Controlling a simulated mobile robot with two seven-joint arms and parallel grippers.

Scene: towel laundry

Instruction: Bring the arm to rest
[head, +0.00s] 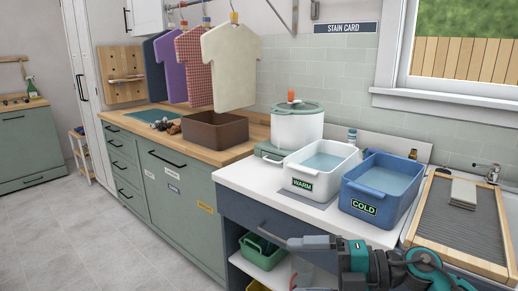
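My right gripper (300,266) is at the bottom centre of the head view, in front of the navy cabinet below the white counter. Its arm comes in from the bottom right. Its fingers point left, one above the other, with a wide gap between them. They look open, and I see nothing held. The lower finger is partly cut off by the bottom edge of the frame. My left gripper is not in view.
The WARM tub (321,168) and COLD tub (382,188) stand on the white counter (262,184) above the gripper. A washboard (462,222) lies right. A green bin (262,251) sits on the shelf behind the fingers. The floor at left (90,240) is clear.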

